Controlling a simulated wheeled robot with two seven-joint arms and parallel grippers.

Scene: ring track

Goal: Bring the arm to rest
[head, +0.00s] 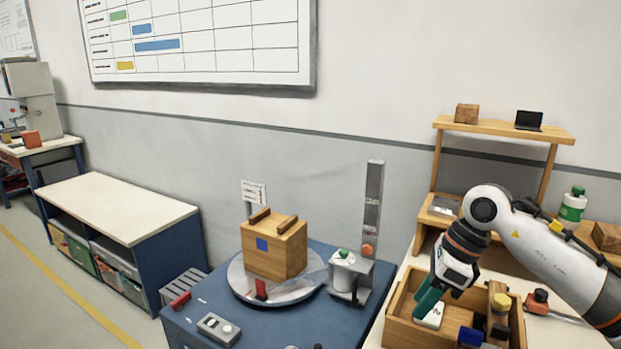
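My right arm comes in from the right edge of the head view. My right gripper (430,299), with teal fingers, points down over the left part of a wooden tray (402,334). A small white item (432,316) lies in the tray just below the fingertips. I cannot tell whether the fingers touch it or how far apart they are. My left gripper is not in view.
To the left, a blue table (190,328) bears a round turntable (240,284) with a wooden box (275,247). A wooden shelf (497,128) stands behind the arm.

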